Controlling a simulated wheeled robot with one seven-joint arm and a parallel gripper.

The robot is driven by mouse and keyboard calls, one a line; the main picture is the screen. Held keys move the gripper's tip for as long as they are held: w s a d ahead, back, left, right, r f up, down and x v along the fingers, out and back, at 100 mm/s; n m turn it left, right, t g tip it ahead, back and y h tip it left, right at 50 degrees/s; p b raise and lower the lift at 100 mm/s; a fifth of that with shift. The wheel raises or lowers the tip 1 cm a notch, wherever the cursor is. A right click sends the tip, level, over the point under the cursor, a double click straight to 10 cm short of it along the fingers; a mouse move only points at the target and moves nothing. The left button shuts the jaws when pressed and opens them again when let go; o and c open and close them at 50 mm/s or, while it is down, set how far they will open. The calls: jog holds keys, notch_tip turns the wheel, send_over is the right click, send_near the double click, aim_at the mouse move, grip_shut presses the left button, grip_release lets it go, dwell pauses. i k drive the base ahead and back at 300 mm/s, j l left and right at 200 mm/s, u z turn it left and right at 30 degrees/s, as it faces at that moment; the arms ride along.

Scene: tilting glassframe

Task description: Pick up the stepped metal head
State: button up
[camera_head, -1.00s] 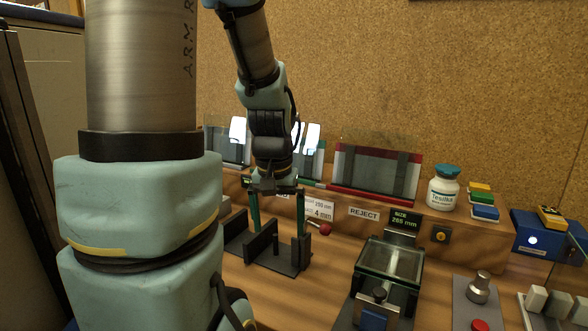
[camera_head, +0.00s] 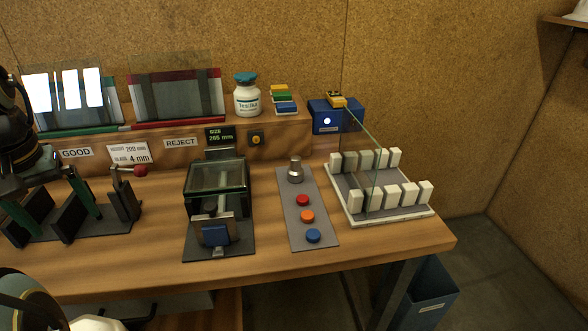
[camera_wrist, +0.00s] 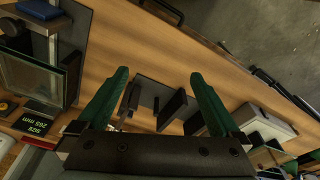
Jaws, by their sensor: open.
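The stepped metal head (camera_head: 295,170) is a small silver knob with a narrower top. It stands upright at the far end of a grey strip (camera_head: 318,228) on the bench, right of the glass-topped gauge. My gripper (camera_head: 66,222) is at the left edge of the head view, over the black slotted stand (camera_head: 68,214), well left of the metal head. Its two green fingers are apart with nothing held between them; in the wrist view my gripper (camera_wrist: 160,75) points down at the stand. The metal head does not show in the wrist view.
Red (camera_head: 302,200), orange (camera_head: 307,216) and blue (camera_head: 313,236) knobs sit on the same strip. The glass-topped gauge (camera_head: 217,177) stands between gripper and head. A rack with white blocks and an upright glass pane (camera_head: 362,150) is right. A white bottle (camera_head: 247,98) stands behind.

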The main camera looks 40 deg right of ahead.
aim_at(295, 174)
jog(key=u, duration=0.35)
jog(key=k+l+u, duration=0.2)
jog(key=u, duration=0.25)
jog(key=k+u, duration=0.75)
jog(key=k, duration=1.2)
jog(key=l, duration=0.6)
